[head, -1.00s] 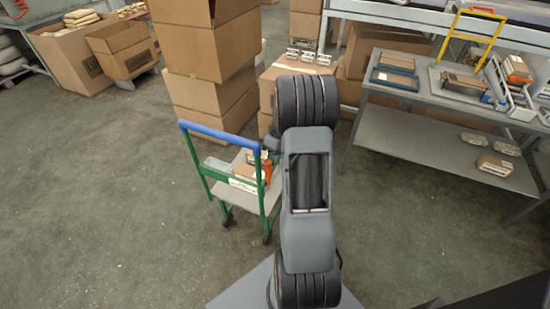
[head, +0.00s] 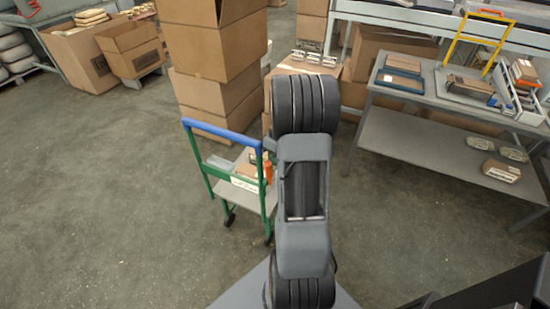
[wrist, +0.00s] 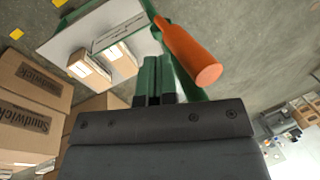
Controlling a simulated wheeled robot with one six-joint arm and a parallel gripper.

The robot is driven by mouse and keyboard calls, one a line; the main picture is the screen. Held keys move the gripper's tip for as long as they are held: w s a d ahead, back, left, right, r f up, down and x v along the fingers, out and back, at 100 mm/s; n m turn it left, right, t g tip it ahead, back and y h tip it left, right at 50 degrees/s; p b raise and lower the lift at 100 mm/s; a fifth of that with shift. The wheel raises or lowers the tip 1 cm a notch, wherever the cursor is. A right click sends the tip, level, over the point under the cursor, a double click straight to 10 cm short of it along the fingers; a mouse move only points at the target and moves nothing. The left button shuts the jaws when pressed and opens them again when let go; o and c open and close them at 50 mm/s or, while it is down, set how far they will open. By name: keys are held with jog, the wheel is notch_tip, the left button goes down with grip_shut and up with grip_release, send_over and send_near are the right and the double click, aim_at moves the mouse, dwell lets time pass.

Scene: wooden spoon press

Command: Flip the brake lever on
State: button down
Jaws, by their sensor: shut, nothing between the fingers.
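The brake lever is an orange grip (head: 268,170) on the right side of a small green cart with a blue push handle (head: 222,137). In the wrist view the orange lever (wrist: 190,52) is large and close, slanting from upper left to lower right. My gripper (wrist: 155,68) shows there with its two narrow fingers side by side, shut and empty, just left of and below the lever in the picture. Whether they touch the lever or the green frame behind cannot be told. In the head view my arm hides the gripper.
The cart's grey deck (head: 238,192) carries small boxes and papers. Tall stacked cartons (head: 212,50) stand behind it. A grey workbench (head: 440,100) with trays and a yellow frame stands on the right. The floor left of the cart is clear.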

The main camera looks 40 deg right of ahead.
jog(key=d+r+p, duration=0.1)
jog(key=d+r, duration=0.5)
jog(key=r, duration=0.4)
jog(key=shift+w, duration=0.45)
jog(key=s+a+r+m+t+h, duration=0.1)
jog(key=a+r, duration=0.1)
jog(key=a, duration=0.7)
jog(key=s+a+r+h, duration=0.1)
jog(key=a+r, duration=0.2)
jog(key=a, duration=0.5)
jog(key=s+a+f+m+t+h, duration=0.1)
jog(key=s+a+t, duration=0.1)
jog(key=s+a, duration=0.6)
jog(key=a, duration=0.3)
jog(key=shift+a+f+m, duration=0.2)
jog(key=shift+f+m, duration=0.15)
jog(key=shift+m, duration=0.05)
